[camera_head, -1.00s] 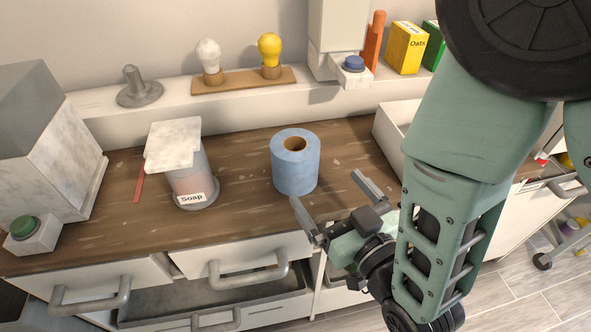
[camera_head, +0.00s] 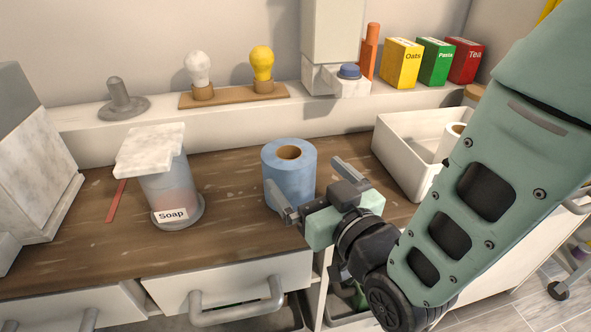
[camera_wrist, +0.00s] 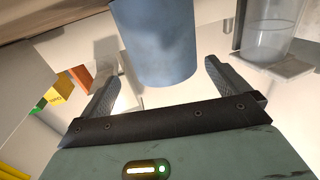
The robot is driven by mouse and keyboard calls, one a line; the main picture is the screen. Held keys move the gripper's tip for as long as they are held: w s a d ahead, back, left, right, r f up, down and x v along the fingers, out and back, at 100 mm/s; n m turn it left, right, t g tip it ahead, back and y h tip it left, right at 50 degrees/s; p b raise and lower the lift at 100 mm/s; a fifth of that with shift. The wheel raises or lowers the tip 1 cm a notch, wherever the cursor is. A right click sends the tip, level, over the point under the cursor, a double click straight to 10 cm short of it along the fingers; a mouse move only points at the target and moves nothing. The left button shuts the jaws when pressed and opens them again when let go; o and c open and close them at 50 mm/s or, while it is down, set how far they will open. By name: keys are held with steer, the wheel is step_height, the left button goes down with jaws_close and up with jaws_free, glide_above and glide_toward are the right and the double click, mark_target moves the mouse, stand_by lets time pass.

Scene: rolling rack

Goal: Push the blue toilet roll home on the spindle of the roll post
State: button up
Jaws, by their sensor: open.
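The blue toilet roll (camera_head: 290,178) stands upright on the wooden counter, its brown core facing up. The roll post (camera_head: 121,104), a grey upright peg on a round base, stands bare on the back ledge at the left. My gripper (camera_head: 304,174) is open and empty at the front right side of the roll. One fingertip overlaps the roll's lower left front and the other is at its right. In the wrist view the roll (camera_wrist: 155,42) shows between the two fingertips (camera_wrist: 158,68), with gaps on both sides. I cannot tell how deep it sits between them.
A soap jar (camera_head: 172,190) with a pale slab on top stands left of the roll. A white bin (camera_head: 405,150) with a white roll (camera_head: 452,140) is at the right. Bulbs on a wooden board (camera_head: 235,96) and food boxes (camera_head: 402,63) line the ledge. Bare counter lies between jar and roll.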

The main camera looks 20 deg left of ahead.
mark_target(292, 163)
steer(key=x, duration=0.2)
steer(key=p+x, duration=0.1)
steer(key=x, duration=0.1)
steer(key=shift+s+a+r, duration=0.15)
steer(key=shift+a+r, duration=0.1)
steer(key=shift+a, duration=0.1)
steer(key=shift+w+a+f, duration=0.1)
steer(key=shift+w+a, duration=0.2)
steer(key=c, duration=1)
